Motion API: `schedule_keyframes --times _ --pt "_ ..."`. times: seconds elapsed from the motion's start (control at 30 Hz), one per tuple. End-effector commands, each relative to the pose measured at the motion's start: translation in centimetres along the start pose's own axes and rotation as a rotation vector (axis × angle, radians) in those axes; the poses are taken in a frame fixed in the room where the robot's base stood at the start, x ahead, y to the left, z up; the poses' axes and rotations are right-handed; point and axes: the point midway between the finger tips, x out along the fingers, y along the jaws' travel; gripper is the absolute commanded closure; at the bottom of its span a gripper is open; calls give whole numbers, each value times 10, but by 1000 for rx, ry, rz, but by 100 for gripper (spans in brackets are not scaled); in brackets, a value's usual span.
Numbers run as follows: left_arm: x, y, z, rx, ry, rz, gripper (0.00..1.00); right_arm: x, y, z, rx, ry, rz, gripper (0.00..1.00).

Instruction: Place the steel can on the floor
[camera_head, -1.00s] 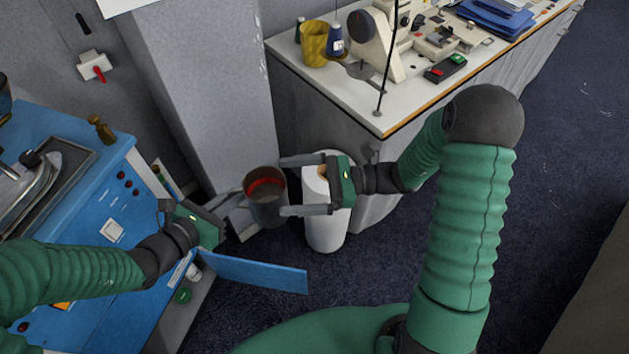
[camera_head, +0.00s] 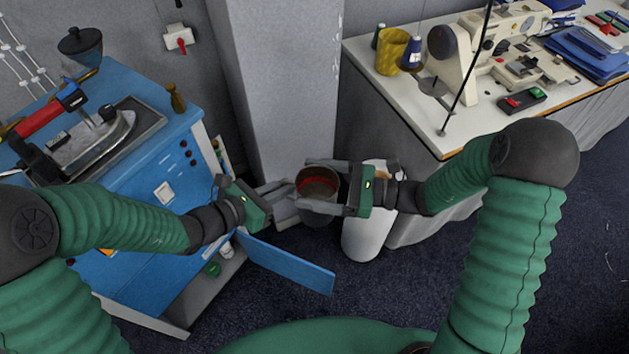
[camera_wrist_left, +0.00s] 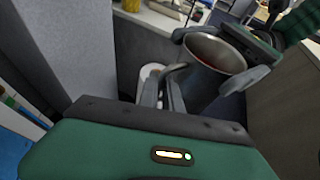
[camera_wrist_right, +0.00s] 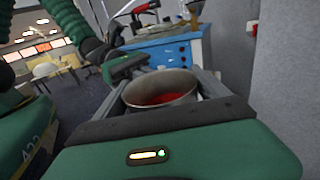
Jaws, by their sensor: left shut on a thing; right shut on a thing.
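The steel can (camera_head: 318,214) is a grey metal pot with a red inside, held upright above the floor (camera_head: 400,310). It also shows in the left wrist view (camera_wrist_left: 203,85) and the right wrist view (camera_wrist_right: 160,88). My left gripper (camera_head: 285,190) is on the can's left side, shut on its side handle (camera_wrist_left: 176,71). My right gripper (camera_head: 303,182) comes from the right and is shut on the can's body, one finger on each side. The can's underside is hidden.
A blue ironing cabinet (camera_head: 130,160) stands left, its blue door panel (camera_head: 288,264) sticking out below the can. A white cylinder (camera_head: 365,238) stands on the floor to the right, beside a sewing table (camera_head: 400,95). A grey pillar (camera_head: 285,90) rises behind. Dark carpet is free in front.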

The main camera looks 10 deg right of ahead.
Motion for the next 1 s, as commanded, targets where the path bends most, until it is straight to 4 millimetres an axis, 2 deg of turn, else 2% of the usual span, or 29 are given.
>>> schedule_keyframes --times 0.03,0.17,0.2,0.37,0.63,0.67,0.77,1.0 --pt "0 0 1 1 -2 -1 100 1 1 0 0 -1 4 50" --pt "0 0 1 1 -2 -2 100 1 2 0 0 -1 5 67" --pt "0 -1 1 1 -2 -2 88 1 2 1 0 -2 6 68" --pt "0 -1 1 1 -2 -2 67 1 1 1 0 -2 4 68" --pt "-2 -2 1 2 -1 -5 66 1 0 1 -1 -1 1 68" --pt "-4 -2 1 3 -2 -4 66 0 0 1 -2 -1 1 76" --pt "-19 0 1 3 -1 -1 66 0 0 1 -2 -1 0 76" --pt "-81 2 0 3 -1 7 66 0 0 1 -1 -1 2 76"
